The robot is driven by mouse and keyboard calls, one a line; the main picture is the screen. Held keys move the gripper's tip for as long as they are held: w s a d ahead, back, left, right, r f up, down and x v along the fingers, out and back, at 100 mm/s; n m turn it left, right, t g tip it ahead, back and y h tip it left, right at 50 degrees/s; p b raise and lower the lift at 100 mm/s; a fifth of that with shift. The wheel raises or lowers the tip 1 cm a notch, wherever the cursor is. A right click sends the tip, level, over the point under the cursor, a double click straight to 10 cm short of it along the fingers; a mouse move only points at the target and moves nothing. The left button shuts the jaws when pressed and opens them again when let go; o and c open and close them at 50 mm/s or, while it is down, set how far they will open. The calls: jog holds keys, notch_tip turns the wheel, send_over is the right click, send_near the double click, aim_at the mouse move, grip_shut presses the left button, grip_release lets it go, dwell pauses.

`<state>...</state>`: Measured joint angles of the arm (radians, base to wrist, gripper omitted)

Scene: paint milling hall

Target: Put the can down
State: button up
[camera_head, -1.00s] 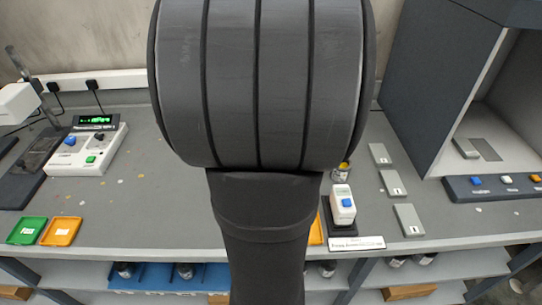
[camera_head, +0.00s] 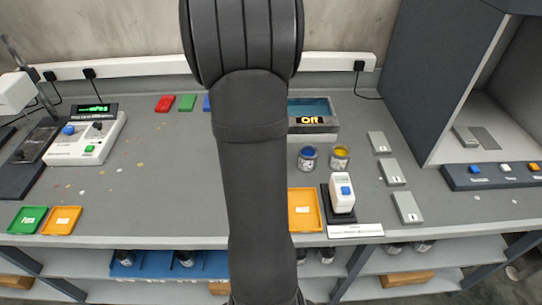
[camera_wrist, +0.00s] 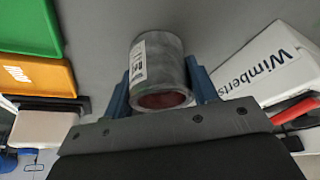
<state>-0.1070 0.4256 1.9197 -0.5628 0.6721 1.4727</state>
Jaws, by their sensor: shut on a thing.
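A grey metal can (camera_wrist: 165,60) with a white label is held between the two blue fingers of my gripper (camera_wrist: 160,88) in the wrist view. A dark red round end of the can faces the wrist camera. Grey surface shows beyond it; I cannot tell whether the can touches that surface. In the head view my own arm hides the gripper and the held can.
A green tray (camera_head: 27,219) and an orange tray (camera_head: 61,220) lie at the front left. A blue-topped can (camera_head: 307,158) and a yellow-topped can (camera_head: 340,157) stand right of my arm. A white instrument (camera_head: 85,142) stands at left.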

jog(key=o, duration=1)
jog(key=shift+f, duration=0.1)
jog(key=shift+o, duration=0.2)
jog(key=v, duration=1.2)
jog(key=shift+r, duration=0.2)
jog(key=shift+d, duration=0.1)
jog(key=x, duration=1.2)
jog(key=shift+f, duration=0.2)
jog(key=shift+r, duration=1.4)
